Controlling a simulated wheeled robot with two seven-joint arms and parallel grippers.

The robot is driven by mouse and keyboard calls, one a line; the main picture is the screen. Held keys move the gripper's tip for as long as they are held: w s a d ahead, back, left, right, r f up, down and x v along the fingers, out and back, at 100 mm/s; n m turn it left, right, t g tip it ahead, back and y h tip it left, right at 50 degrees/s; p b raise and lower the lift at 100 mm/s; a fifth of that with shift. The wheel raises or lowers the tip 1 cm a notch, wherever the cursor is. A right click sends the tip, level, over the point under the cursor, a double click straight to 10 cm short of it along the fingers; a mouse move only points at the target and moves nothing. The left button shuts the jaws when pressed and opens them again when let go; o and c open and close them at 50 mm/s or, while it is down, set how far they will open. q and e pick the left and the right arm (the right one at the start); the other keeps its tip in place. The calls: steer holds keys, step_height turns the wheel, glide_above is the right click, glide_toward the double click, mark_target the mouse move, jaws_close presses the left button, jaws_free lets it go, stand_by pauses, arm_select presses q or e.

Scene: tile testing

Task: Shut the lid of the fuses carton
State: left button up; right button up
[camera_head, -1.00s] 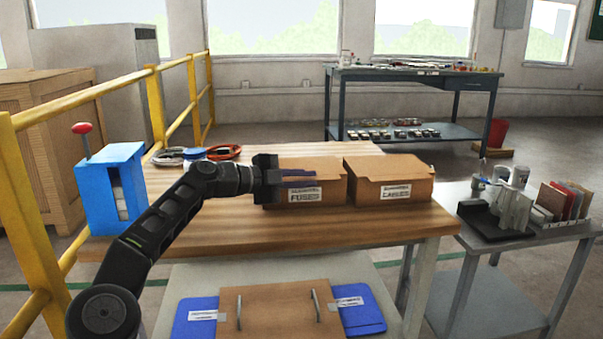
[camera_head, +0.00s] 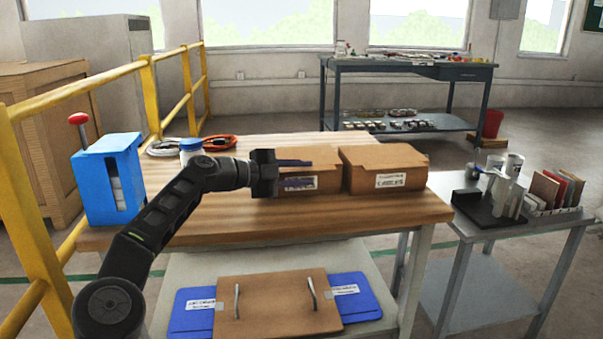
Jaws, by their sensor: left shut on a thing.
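The fuses carton (camera_head: 322,170) is a brown cardboard box with a white label, standing on the wooden worktop. Its top looks covered by the lid, but its left part is hidden behind my gripper, so I cannot tell if the lid is fully down. My left gripper (camera_head: 290,163) reaches in from the left at the carton's left front, with dark blue fingers lying across the upper front, just above the label. It is shut on part of the carton, seemingly at the lid; the exact grip is hard to see. My right gripper is not in view.
The cables carton (camera_head: 384,168) stands close on the right. A side table (camera_head: 500,232) holds tools. The worktop (camera_head: 350,216) is clear in front.

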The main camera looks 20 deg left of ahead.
arm_select(q)
steer(key=shift+a+f, duration=0.25)
steer(key=v, duration=0.7)
steer(key=shift+s+a+r, duration=0.1)
steer(key=shift+s+r, duration=0.15)
steer(key=shift+r, duration=0.05)
